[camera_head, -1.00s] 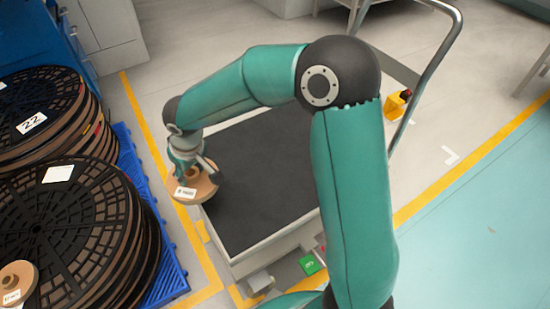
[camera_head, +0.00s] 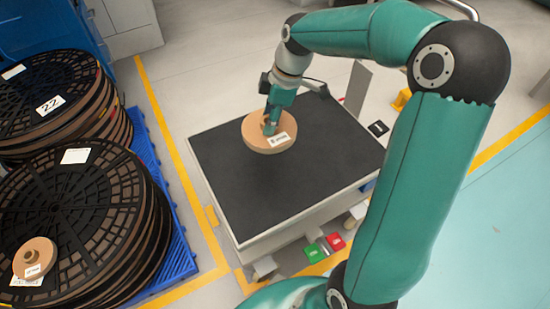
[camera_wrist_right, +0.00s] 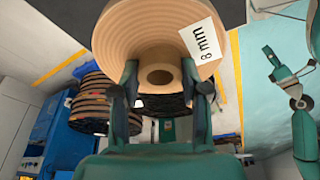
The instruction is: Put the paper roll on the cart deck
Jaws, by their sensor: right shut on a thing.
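The tan paper roll (camera_head: 257,139), with a white label, is over the black cart deck (camera_head: 240,195), toward its back left part. My right gripper (camera_head: 270,127) is shut on the roll's hub from above. I cannot tell whether the roll touches the deck or hangs just above it. In the right wrist view the roll (camera_wrist_right: 130,35) shows close up, with its label reading "8 mm", and the two fingers of my right gripper (camera_wrist_right: 160,85) clasp its hub. My left gripper is not in the head view.
Stacks of black reels (camera_head: 75,215) stand on a blue pallet (camera_head: 178,225) at left, with another small tan roll (camera_head: 35,257) on the front one. Green (camera_head: 314,253) and red (camera_head: 336,241) blocks show at the cart's front edge. Much of the deck is bare.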

